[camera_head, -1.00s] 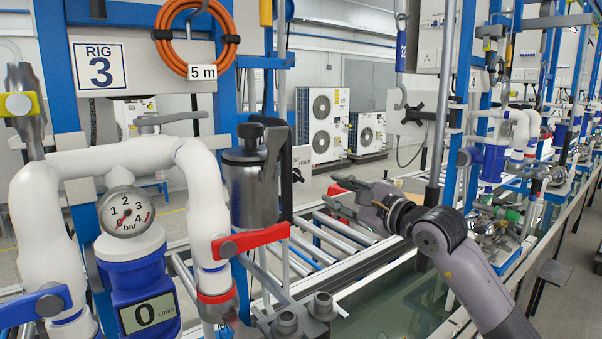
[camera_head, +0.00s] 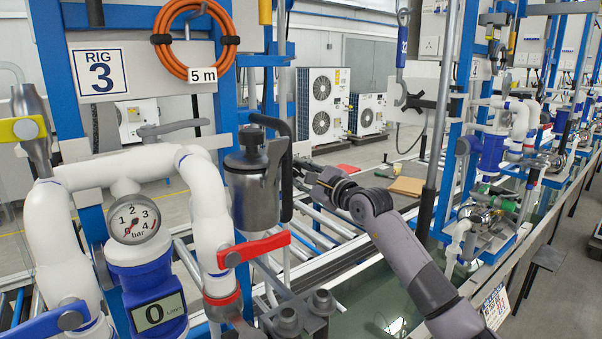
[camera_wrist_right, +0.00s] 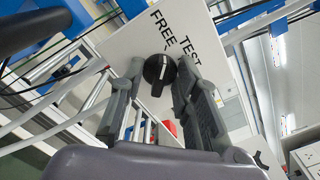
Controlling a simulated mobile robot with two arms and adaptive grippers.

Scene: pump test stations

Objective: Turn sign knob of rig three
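The sign knob (camera_wrist_right: 159,71) is a round black knob with a white pointer line. It sits on a tilted-looking white sign (camera_wrist_right: 128,42) lettered FREE and TEST in the right wrist view. My right gripper (camera_wrist_right: 162,66) is open, its two grey fingers on either side of the knob in that view. I cannot tell whether they touch it. In the head view the right gripper (camera_head: 306,172) is beside the steel canister, partly hidden, and the knob cannot be made out. The RIG 3 plate (camera_head: 101,73) marks the station. My left gripper is not in view.
A steel canister (camera_head: 252,190) stands left of my right gripper. White pipes, a gauge (camera_head: 134,219) and a red valve handle (camera_head: 254,249) are at the front left. A roller conveyor (camera_head: 318,238) runs below. Another rig (camera_head: 492,150) stands at the right.

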